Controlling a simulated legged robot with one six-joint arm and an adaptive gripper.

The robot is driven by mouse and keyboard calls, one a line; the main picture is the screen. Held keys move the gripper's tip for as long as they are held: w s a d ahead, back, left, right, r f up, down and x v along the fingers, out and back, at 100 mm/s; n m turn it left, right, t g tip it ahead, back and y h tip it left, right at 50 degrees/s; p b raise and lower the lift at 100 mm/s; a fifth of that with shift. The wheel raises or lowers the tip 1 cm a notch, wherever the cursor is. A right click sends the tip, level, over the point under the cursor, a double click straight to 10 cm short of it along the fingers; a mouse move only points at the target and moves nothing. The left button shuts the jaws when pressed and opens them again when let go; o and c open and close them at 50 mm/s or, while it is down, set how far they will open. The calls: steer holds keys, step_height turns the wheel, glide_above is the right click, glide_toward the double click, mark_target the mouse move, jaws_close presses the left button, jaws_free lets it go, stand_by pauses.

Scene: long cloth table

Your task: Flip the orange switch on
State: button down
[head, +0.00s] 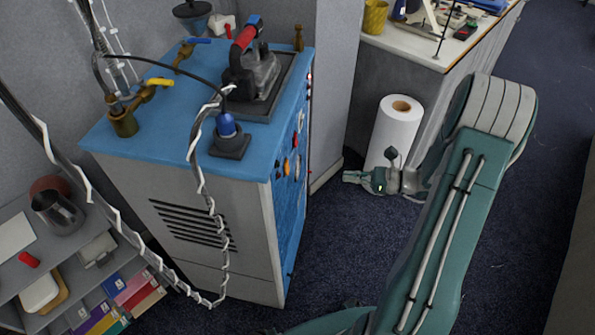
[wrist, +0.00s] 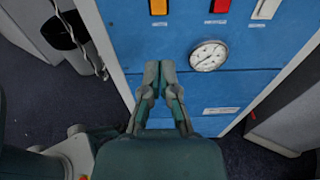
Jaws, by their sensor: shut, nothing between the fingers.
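The orange switch (wrist: 158,7) is at the top edge of the wrist view, on the blue front panel (wrist: 190,90) of the machine; it is cut off by the frame, so its position cannot be told. In the head view a small orange part (head: 286,167) shows on that panel at a steep angle. My gripper (wrist: 160,72) is shut and empty, its fingertips below the orange switch in the picture and left of the gauge. In the head view my gripper (head: 352,177) is right of the panel, apart from it.
A red switch (wrist: 220,5), a white switch (wrist: 266,9) and a round gauge (wrist: 209,55) share the panel. In the head view a white roll (head: 395,130) stands behind my gripper. A cable (head: 205,190) hangs at the machine's left side. Dark carpet (head: 330,240) is clear in front.

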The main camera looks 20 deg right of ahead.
mark_target(287, 167)
steer(key=shift+a, duration=0.1)
steer(key=x, duration=1.4)
